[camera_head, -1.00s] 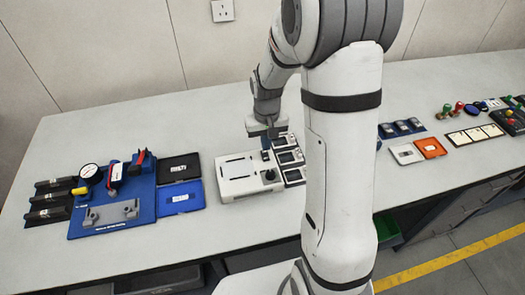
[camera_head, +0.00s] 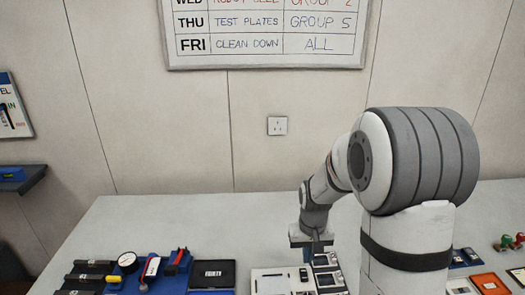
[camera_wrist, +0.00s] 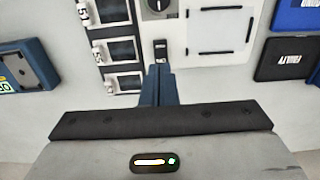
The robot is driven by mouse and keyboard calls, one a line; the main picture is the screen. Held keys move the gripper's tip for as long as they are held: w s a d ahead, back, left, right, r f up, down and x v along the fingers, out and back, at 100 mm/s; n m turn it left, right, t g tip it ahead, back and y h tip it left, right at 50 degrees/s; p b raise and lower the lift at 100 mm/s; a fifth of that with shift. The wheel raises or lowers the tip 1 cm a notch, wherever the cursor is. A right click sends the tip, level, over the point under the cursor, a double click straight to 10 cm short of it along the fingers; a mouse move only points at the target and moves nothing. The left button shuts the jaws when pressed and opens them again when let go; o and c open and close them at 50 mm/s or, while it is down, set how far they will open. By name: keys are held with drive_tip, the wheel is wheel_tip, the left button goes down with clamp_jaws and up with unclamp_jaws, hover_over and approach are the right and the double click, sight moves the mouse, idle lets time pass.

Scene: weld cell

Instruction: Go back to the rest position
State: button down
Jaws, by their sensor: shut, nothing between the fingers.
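My gripper (camera_head: 312,247) hangs at the end of my bent arm, over the back right part of a white fixture box on the bench. In the wrist view its dark blue fingers (camera_wrist: 158,82) are together with nothing between them. Just beyond the fingertips is a small dark switch-like part (camera_wrist: 161,50), and I cannot tell whether they touch it. The white box (camera_wrist: 222,33) has a dark round knob (camera_wrist: 157,6). A column of dark-windowed modules (camera_wrist: 120,50) stands beside it.
The bench (camera_head: 130,225) holds a blue fixture with a gauge (camera_head: 127,262) and a black tray (camera_head: 212,273) on the left. An orange tray (camera_head: 490,284) lies at the right. A wall board (camera_head: 265,35) and socket (camera_head: 277,126) are behind.

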drive_tip(key=s+r+t, duration=0.3)
drive_tip(key=s+r, duration=1.1)
drive_tip(key=s, duration=0.5)
drive_tip(key=shift+a+r+b, duration=0.2)
drive_tip(key=shift+a+b, duration=0.15)
drive_tip(key=shift+s, duration=0.1)
